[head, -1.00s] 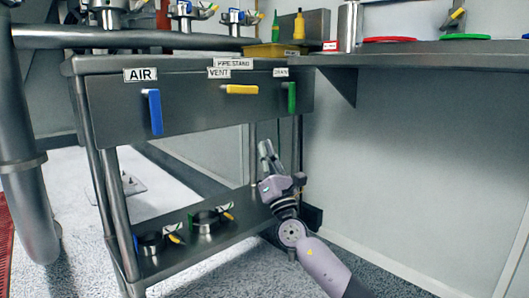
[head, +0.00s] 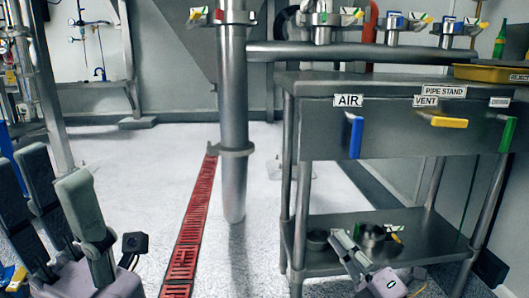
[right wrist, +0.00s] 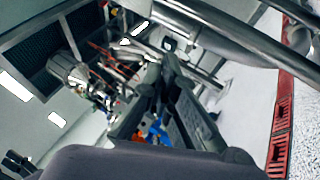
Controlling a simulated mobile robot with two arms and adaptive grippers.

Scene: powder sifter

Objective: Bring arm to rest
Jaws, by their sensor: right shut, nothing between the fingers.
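My right gripper (head: 345,243) is low in the head view, in front of the steel stand's (head: 330,228) lower shelf. Its fingers are together and hold nothing. In the right wrist view its dark fingers (right wrist: 165,85) converge at the middle, with nothing gripped between them. My left gripper (head: 62,190) stands large and close at the lower left of the head view, fingers pointing up. Its dark fingers and its grey-green finger are apart, with nothing seen between them. Both arms are mostly cut off by the picture edge.
The stand carries a blue handle (head: 356,136) and a yellow handle (head: 449,122). A thick vertical pipe (head: 232,120) rises left of it. A red floor grating (head: 190,235) runs beside the pipe. Pale floor (head: 140,175) left of the grating is clear.

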